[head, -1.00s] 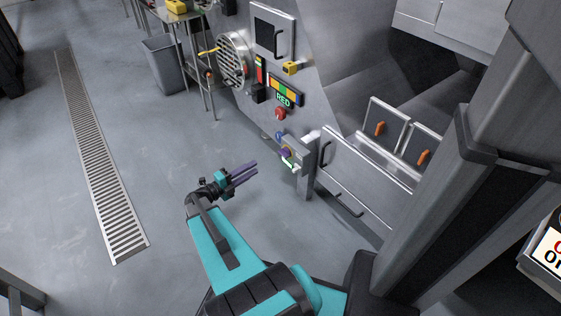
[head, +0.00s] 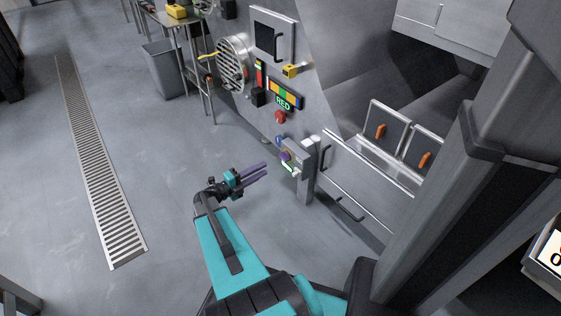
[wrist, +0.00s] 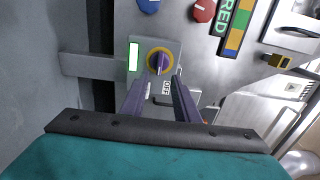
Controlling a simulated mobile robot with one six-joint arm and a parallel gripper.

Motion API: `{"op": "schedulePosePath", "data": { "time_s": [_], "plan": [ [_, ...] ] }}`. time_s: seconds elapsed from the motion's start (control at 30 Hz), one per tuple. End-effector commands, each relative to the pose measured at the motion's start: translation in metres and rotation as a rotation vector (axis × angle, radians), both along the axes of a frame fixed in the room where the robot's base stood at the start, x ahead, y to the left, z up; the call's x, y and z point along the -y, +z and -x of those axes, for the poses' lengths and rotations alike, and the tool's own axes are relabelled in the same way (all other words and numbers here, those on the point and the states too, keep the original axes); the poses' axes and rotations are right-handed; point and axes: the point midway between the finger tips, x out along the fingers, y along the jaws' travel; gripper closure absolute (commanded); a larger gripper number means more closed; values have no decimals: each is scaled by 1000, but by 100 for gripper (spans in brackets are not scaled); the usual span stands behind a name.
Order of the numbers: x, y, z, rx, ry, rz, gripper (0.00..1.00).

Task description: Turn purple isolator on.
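The purple isolator (wrist: 160,62) is a purple knob in a yellow ring on a small grey box. Its handle stands roughly upright in the wrist view, with an OFF label (wrist: 167,88) just below it and a glowing white-green strip (wrist: 133,57) to its left. In the head view the isolator (head: 285,156) is on the box at the machine's side. My gripper (head: 266,170) has purple fingers pointing at the box, with a gap of floor between. In the wrist view my gripper (wrist: 159,80) is open and empty, its fingertips spread below the knob.
A drawer front (head: 365,175) with handles is right of the box. A grey bin (head: 164,68) stands at the back. The floor on the left is clear around a drain grate (head: 92,165).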

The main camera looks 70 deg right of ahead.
Motion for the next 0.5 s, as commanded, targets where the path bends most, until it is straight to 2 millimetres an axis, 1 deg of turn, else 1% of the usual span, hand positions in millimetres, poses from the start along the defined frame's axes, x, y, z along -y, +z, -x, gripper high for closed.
{"op": "schedulePosePath", "data": {
  "time_s": [0.03,0.5],
  "plan": [
    [6,-2,5,1,-2,0,72],
    [56,-2,36,0,-1,0,72]
  ]
}}
